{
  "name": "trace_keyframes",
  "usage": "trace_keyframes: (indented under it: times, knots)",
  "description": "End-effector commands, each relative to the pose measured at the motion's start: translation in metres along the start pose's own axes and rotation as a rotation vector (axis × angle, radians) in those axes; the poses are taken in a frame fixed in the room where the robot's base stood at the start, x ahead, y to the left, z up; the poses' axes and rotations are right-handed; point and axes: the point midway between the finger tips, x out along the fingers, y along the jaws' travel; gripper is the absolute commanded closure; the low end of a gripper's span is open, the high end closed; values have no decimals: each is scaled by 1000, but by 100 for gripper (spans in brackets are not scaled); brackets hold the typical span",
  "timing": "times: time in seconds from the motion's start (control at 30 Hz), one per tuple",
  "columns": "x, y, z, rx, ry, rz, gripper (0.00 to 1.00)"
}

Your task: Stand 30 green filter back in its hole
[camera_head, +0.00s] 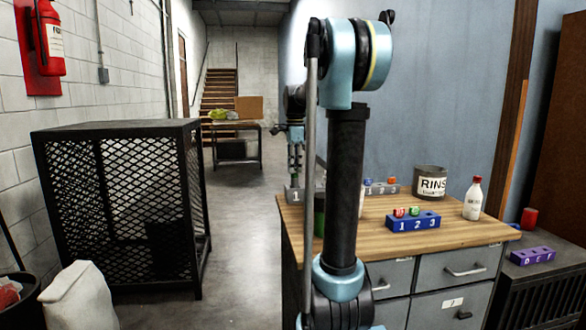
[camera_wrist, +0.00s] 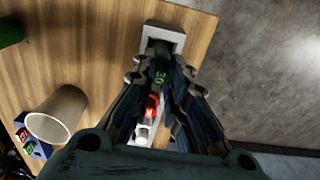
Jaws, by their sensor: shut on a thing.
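A green filter (camera_wrist: 162,70) marked 30 is between the fingertips of my gripper (camera_wrist: 160,77) in the wrist view. My gripper is shut on it, above the grey holder block (camera_wrist: 163,34). I cannot tell whether the filter's lower end is inside a hole. A red filter (camera_wrist: 152,106) stands in the same block, just below the green one in the picture. In the head view my gripper (camera_head: 296,160) points down over the block's end (camera_head: 294,196) marked 1, at the worktop's far left. My arm hides the middle of the block there.
A pale cup (camera_wrist: 57,113) stands beside the grey block. A blue block (camera_head: 413,224) marked 1 2 3 holds red and green pieces. A green can (camera_wrist: 10,29), RINS tub (camera_head: 430,183) and white bottle (camera_head: 473,200) share the wooden worktop (camera_head: 465,234). A mesh cage (camera_head: 121,205) stands left.

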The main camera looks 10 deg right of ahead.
Motion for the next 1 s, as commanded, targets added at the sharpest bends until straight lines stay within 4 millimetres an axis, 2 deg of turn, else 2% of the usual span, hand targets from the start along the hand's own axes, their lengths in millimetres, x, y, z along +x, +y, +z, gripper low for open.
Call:
trace_keyframes:
  times: [0.87, 0.9, 1.0]
  knots:
    - [13, 0, 0, 0, 0, 0, 100]
    - [13, 0, 0, 0, 0, 0, 84]
    - [13, 0, 0, 0, 0, 0, 63]
